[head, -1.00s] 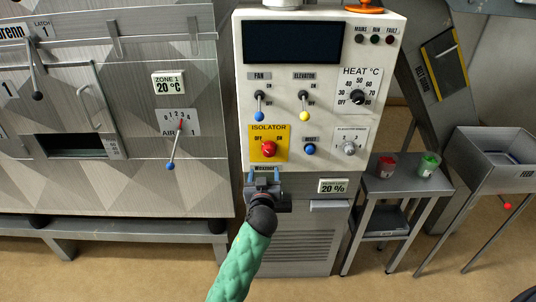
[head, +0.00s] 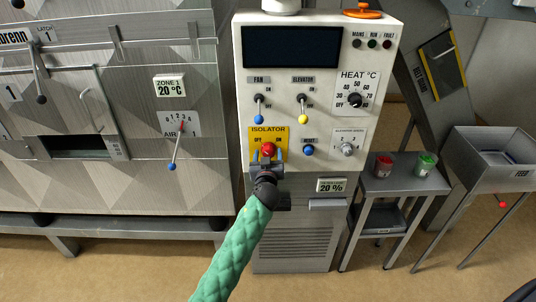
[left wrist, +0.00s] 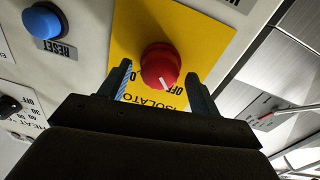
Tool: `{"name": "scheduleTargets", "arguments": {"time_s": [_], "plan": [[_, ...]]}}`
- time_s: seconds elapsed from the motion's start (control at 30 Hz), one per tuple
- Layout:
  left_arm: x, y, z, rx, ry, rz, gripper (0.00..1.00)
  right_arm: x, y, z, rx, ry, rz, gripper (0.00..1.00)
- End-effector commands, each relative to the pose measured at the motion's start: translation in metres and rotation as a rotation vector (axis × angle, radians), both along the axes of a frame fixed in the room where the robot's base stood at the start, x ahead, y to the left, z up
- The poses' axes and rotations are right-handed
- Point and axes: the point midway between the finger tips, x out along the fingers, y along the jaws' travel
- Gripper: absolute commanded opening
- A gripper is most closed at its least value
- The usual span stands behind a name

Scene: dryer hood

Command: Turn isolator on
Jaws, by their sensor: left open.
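The red isolator knob (head: 268,148) sits on a yellow plate (head: 284,133) on the white control panel. In the left wrist view the knob (left wrist: 160,65) appears upside down, with its white mark towards the OFF label. My left gripper (head: 267,159) is at the knob from below, its open fingers partly covering the plate. In the left wrist view the left gripper (left wrist: 158,72) has one finger on each side of the knob, with gaps visible. My right gripper is not in view.
The blue reset button (head: 309,150) is right of the isolator. The fan switch (head: 259,108) and elevator switch (head: 303,108) are above. A grey side table (head: 396,185) with red and green pots stands right. The dryer's grey wall (head: 205,90) is left.

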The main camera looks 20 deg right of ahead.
Motion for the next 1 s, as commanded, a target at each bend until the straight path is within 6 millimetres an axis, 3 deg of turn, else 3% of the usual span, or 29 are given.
{"name": "scheduleTargets", "arguments": {"time_s": [0.2,0.43,0.77,1.0], "plan": [[0.0000,0.0000,-0.0004,0.000,0.000,0.000,0.61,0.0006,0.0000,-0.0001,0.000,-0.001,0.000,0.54],[-0.0001,0.0000,-0.0004,0.000,0.000,0.000,0.18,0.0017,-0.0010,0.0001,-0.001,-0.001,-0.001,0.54],[-0.0003,-0.0001,-0.0008,0.039,-0.010,0.000,0.18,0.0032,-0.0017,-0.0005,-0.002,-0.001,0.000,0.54],[-0.0004,-0.0007,-0.0007,0.175,-0.050,0.000,0.18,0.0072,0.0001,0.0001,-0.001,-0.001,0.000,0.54]]}}
